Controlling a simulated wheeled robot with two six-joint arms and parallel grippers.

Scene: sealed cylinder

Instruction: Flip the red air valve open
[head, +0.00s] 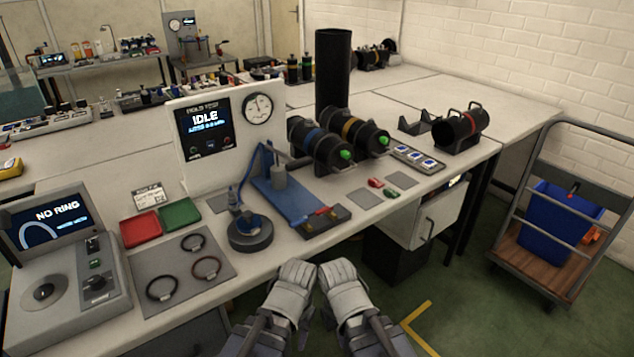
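A red lever (319,211), which looks like the air valve, lies low across a dark block (323,222) at the front end of the blue hold-test rig (285,194). A blue part shows at one end of the lever. My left gripper (298,270) and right gripper (337,269) are side by side in front of the bench edge, below and apart from the valve. Their fingertips face the bench and I cannot make out a gap between the fingers. Nothing shows in either gripper.
The test panel (216,128) reads IDLE behind the rig. A round dark base (250,233) stands left of the valve, and a mat with several rings (162,288) lies farther left. Black cylinders (323,147) lie behind. Small red and green pieces (376,183) sit to the right.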

